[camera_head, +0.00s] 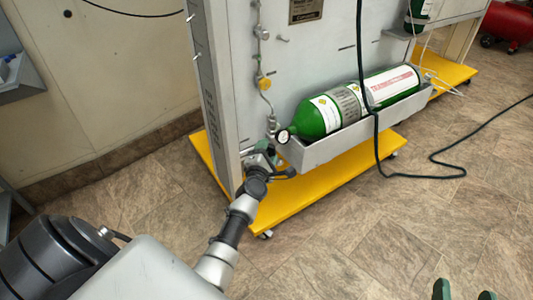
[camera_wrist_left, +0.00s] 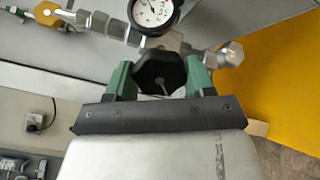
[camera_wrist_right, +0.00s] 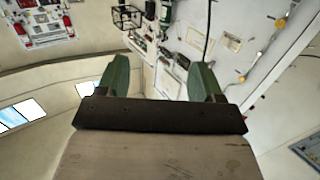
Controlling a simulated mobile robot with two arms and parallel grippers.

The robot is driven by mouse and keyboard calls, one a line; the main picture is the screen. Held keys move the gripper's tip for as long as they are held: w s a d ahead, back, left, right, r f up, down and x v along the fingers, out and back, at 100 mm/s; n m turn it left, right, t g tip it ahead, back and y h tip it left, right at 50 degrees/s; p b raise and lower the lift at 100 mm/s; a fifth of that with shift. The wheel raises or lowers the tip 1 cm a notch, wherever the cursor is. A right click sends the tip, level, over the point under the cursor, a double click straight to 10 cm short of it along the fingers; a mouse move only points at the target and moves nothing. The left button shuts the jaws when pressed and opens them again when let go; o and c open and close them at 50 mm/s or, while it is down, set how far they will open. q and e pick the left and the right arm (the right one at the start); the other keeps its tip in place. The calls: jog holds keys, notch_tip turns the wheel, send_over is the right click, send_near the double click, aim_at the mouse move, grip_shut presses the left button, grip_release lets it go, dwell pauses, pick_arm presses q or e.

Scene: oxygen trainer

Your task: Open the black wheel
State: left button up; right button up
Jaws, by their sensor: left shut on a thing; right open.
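The black wheel (camera_wrist_left: 160,72) is a dark knob on the valve below a round white gauge (camera_wrist_left: 153,10). In the left wrist view it sits between the two green fingers of my left gripper (camera_wrist_left: 160,80), which is shut on it. In the head view my left gripper (camera_head: 262,158) is at the valve end of the green cylinder (camera_head: 325,115), and the wheel is hidden there. The gauge (camera_head: 283,136) shows beside it. My right gripper (camera_wrist_right: 164,80) is open and empty, its green fingers wide apart. Its fingertips (camera_head: 464,290) show at the bottom right of the head view.
The cylinder lies in a grey tray (camera_head: 330,145) on the panel (camera_head: 300,60), above a yellow wheeled base (camera_head: 310,190). A black cable (camera_head: 376,150) hangs before the cylinder and runs over the floor. The tiled floor (camera_head: 350,245) in front is clear.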

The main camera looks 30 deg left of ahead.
pick_arm(q)
jog(key=n, duration=0.4)
jog(key=shift+f+n+b, duration=0.1)
jog(key=shift+n+b, duration=0.2)
jog(key=shift+b, duration=0.1)
jog(key=n, duration=0.2)
jog(key=shift+d+n, duration=0.1)
jog(key=shift+n, duration=1.5)
pick_arm(e)
jog(key=shift+s+a+r+t+y, duration=0.1)
jog(key=shift+r+t+y, duration=0.1)
jog(key=shift+r+t, duration=0.5)
jog(key=shift+w+a+r+t+y, duration=0.1)
jog(key=shift+a+r+t+y, duration=0.1)
jog(key=shift+r+t, duration=0.45)
jog(key=shift+s+a+r+t+y, duration=0.1)
jog(key=shift+r+t+y, duration=0.1)
jog(key=shift+r+t, duration=0.5)
jog(key=shift+r, duration=0.15)
pick_arm(q)
jog(key=o, duration=0.9)
